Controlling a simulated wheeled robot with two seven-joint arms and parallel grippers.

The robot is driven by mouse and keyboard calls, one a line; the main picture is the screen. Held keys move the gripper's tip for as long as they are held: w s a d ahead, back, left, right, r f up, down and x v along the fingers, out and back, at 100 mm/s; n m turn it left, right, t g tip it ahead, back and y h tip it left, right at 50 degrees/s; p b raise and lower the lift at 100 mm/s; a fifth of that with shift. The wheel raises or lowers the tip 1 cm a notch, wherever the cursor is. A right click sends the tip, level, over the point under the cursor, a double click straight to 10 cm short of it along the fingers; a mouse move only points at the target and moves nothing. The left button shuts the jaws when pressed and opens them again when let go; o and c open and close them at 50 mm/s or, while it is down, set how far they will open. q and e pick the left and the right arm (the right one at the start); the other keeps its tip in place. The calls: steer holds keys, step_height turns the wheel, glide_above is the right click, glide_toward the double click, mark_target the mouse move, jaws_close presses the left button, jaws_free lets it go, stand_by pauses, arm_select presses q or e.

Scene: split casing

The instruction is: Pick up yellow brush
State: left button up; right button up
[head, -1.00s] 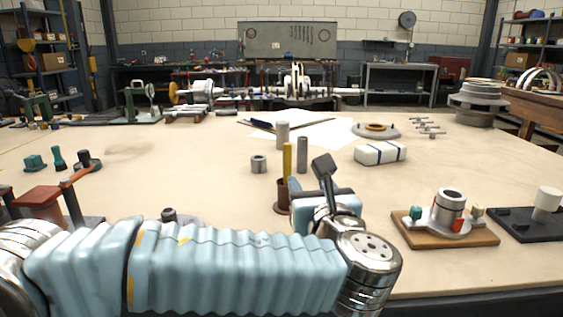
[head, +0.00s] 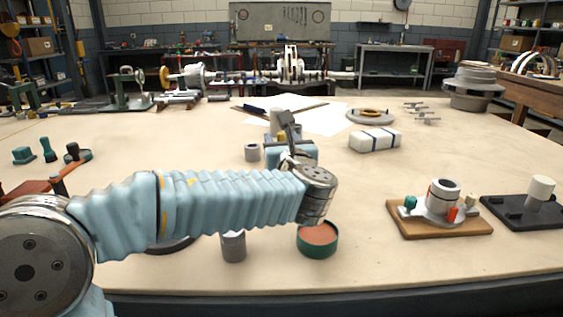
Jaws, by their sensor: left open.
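The yellow brush (head: 281,137) is nearly all hidden behind my left gripper in the head view; only a small yellow patch shows. The brown cup around its lower end is hidden too. My left gripper (head: 287,127) is open, with a dark finger pointing up and away, in front of or right beside the brush. I cannot tell whether it touches the brush. My right gripper is not in view.
A grey ring (head: 252,152) and a tall grey cylinder (head: 276,120) stand near the gripper. A white strapped package (head: 375,139) lies to the right. A green tin (head: 318,246) and a grey cylinder (head: 233,246) stand in front of my arm. A wooden fixture board (head: 410,228) is at right.

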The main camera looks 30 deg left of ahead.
arm_select(q)
steer(key=shift+w+a, duration=0.2)
steer(key=shift+w, duration=0.05)
jaws_close()
